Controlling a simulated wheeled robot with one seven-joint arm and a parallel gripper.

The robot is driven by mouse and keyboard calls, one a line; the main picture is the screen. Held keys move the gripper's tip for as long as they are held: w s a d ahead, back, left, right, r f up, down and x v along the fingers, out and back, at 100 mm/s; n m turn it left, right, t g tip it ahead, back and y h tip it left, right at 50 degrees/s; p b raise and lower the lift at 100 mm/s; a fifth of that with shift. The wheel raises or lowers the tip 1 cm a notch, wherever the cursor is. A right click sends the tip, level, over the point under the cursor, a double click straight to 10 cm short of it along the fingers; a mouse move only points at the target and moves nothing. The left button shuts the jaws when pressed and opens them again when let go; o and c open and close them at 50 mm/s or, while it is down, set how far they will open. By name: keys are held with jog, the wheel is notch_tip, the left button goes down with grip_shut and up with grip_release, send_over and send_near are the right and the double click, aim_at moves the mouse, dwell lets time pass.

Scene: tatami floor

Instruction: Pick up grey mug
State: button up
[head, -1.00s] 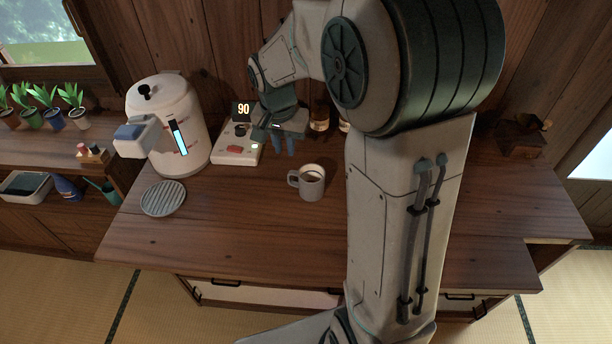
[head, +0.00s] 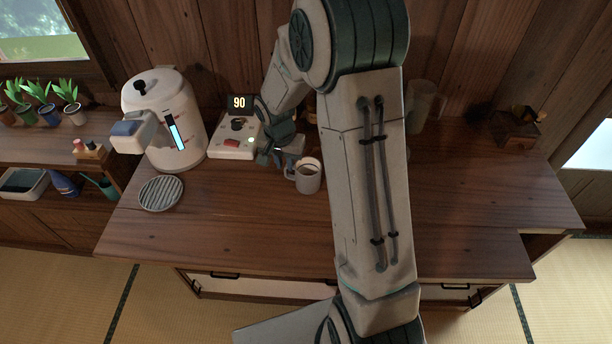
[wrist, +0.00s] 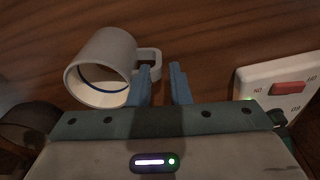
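The grey mug (head: 307,179) stands upright on the wooden counter, its handle pointing left in the head view. In the wrist view the mug (wrist: 108,62) is at upper left, with its handle (wrist: 148,62) reaching right toward the fingers. My gripper (wrist: 165,80) is open; its two blue fingers are apart, with the left fingertip close to the handle. I cannot tell whether it touches. In the head view my gripper (head: 285,162) is low, just left of and behind the mug.
A white switch panel (head: 234,143) with a red switch and a 90 display is close to the gripper's left. A white water dispenser (head: 165,120) and a round grille (head: 161,193) stand further left. The counter front (head: 240,235) is clear.

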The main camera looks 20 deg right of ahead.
jog(key=shift+w+d+f, duration=0.1)
jog(key=shift+f, duration=0.55)
jog(key=shift+w+d+f, duration=0.1)
jog(key=shift+f, duration=0.5)
grip_shut()
jog(key=shift+r, duration=0.25)
